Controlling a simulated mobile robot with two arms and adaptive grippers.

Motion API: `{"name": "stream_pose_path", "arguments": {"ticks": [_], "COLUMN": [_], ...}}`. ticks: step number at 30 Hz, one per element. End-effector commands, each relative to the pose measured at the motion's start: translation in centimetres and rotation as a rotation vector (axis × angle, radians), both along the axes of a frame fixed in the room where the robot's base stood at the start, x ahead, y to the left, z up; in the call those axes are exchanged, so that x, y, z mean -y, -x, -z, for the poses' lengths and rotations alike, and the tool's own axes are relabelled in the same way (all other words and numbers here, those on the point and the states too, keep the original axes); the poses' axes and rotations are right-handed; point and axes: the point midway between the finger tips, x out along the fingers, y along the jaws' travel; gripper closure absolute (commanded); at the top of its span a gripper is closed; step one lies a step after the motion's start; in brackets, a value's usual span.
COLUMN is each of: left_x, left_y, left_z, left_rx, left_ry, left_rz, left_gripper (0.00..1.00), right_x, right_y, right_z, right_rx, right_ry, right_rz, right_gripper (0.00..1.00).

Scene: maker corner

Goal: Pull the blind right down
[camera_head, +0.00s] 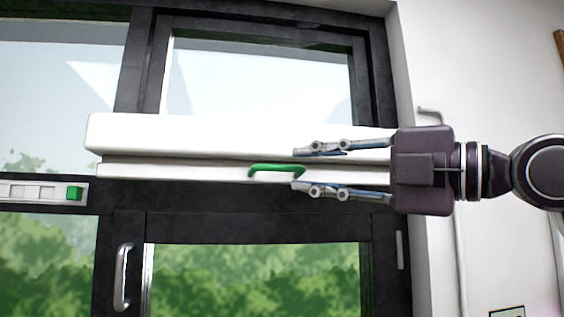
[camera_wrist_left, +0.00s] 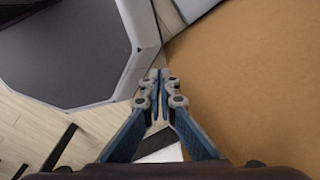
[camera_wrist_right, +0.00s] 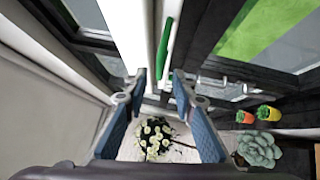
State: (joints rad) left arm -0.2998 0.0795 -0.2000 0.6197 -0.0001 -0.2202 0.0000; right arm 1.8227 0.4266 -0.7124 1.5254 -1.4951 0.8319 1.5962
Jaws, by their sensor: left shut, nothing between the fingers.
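The blind is a white box with a white bottom bar (camera_head: 200,171) close under it, across the dark window frame in the head view. A green handle (camera_head: 276,168) sits on the bar; it also shows in the right wrist view (camera_wrist_right: 165,42). My right gripper (camera_head: 297,169) comes in from the right with its fingers apart, one above and one below the handle's right end. In the right wrist view the gap between the fingers is empty, with the handle just ahead of it. My left gripper (camera_wrist_left: 159,74) is shut and empty, seen only in the left wrist view.
A window handle (camera_head: 123,277) is on the lower left frame. A white strip with a green block (camera_head: 74,193) lies at the left. In the right wrist view, a flowering plant (camera_wrist_right: 154,137), a succulent (camera_wrist_right: 258,151) and small pots (camera_wrist_right: 268,113) stand below.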

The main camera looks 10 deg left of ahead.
Motion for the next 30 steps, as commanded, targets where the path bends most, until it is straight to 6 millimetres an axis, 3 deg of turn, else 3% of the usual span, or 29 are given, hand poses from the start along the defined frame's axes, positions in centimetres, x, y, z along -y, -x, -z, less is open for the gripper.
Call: {"name": "stream_pose_path", "arguments": {"ticks": [1,9,20,27,30], "left_x": [0.0,0.0,0.0,0.0,0.0], "left_y": [0.0,0.0,0.0,0.0,0.0], "left_z": [-0.9,-2.6,-2.7,-2.7,-2.7], "left_rx": [0.000,0.000,0.000,0.000,0.000], "left_ry": [0.000,0.000,0.000,0.000,0.000], "left_rz": [0.000,0.000,0.000,0.000,0.000], "left_gripper": [1.00,1.00,1.00,1.00,1.00], "right_x": [-1.0,-4.3,-5.0,-5.0,-5.0], "right_y": [-0.3,-1.7,-2.0,-1.9,-1.9], "right_z": [-0.5,-0.9,-0.7,-0.7,-0.7], "right_rx": [-0.002,-0.002,0.000,0.000,0.001], "right_ry": [0.002,0.000,-0.002,-0.002,-0.002], "right_rz": [-0.003,-0.002,-0.002,-0.002,-0.002], "right_gripper": [0.75,0.75,0.75,1.00,1.00]}}
